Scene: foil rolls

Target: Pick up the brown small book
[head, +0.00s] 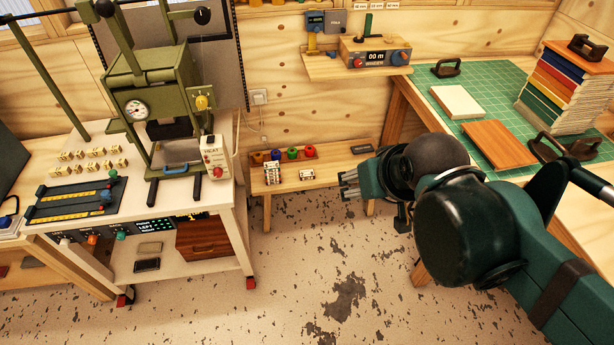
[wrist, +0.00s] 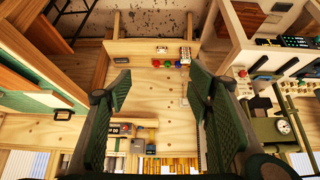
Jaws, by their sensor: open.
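A flat orange-brown book (head: 500,143), the only thing that looks like the brown small book, lies on the green cutting mat (head: 493,87) on the right-hand table. It lies in front of a cream book (head: 457,102) and left of a tall book stack. My gripper (head: 349,186) is left of that table, well apart from the book, near the low bench. In the wrist view my gripper (wrist: 160,88) has its two green pads wide apart with nothing between them. I cannot make out the book in the wrist view.
Black-handled tools (head: 446,67) lie on the mat around the books. The book stack (head: 567,85) stands at its right. A low bench (head: 325,169) holds coloured spools. A green press (head: 150,90) stands on a cart at left. The floor between is clear.

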